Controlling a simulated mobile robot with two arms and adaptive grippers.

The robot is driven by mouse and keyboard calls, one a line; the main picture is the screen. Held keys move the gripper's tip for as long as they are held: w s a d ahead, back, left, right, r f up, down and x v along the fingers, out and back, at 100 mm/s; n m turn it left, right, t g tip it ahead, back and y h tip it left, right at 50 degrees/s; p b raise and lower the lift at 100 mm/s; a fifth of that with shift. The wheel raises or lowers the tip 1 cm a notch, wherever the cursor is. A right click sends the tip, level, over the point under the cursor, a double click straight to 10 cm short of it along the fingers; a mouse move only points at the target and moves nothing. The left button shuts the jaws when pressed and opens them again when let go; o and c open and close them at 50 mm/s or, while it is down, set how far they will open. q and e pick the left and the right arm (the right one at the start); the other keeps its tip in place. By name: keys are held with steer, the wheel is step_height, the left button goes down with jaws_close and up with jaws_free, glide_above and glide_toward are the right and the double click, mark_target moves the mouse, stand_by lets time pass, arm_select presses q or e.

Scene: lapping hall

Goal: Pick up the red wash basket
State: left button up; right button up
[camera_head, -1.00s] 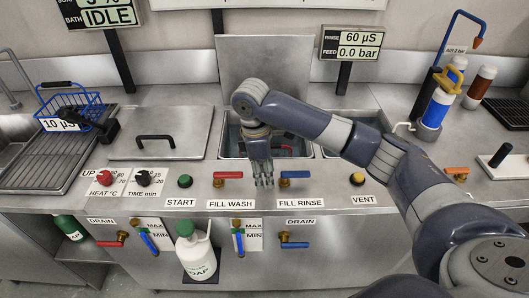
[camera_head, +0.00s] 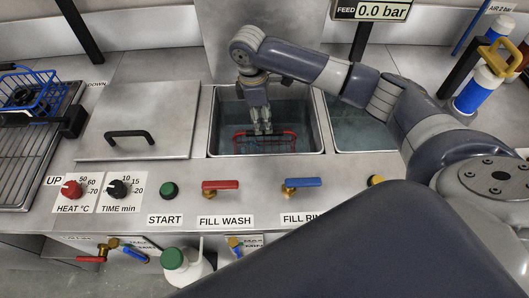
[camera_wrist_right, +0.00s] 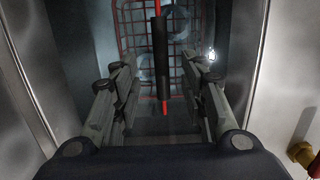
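The red wash basket (camera_head: 281,136) sits low in the open wash tank (camera_head: 229,101) of the bench. Its wire mesh shows red in the right wrist view (camera_wrist_right: 133,35), partly in shadow. A black grip (camera_wrist_right: 162,55) with red rod ends runs over it. My right gripper (camera_head: 262,129) reaches down into the tank over the basket. In the wrist view its fingers (camera_wrist_right: 163,112) are open, with the grip between their lines and a gap on both sides. I cannot tell how deep the fingertips are relative to the grip. My left gripper is not in view.
The metal tank walls (camera_wrist_right: 267,65) stand close around the right gripper. A closed lid with a black handle (camera_head: 139,135) lies left of the tank; the rinse tank (camera_head: 357,130) is right. A blue basket (camera_head: 35,90) stands on the far-left rack. Valve levers and knobs line the front edge.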

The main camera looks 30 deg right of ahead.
steer(key=shift+d+f, duration=0.15)
steer(key=shift+f, duration=0.6)
steer(key=f, duration=0.4)
steer(key=shift+s+d+f, duration=0.15)
steer(key=shift+s+f, duration=0.05)
steer(key=shift+s, duration=0.05)
steer(key=shift+f, duration=0.2)
jaws_close()
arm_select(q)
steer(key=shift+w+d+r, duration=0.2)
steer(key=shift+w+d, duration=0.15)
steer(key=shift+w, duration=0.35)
arm_select(e)
steer(key=shift+w+r, duration=0.1)
steer(key=shift+w, duration=0.05)
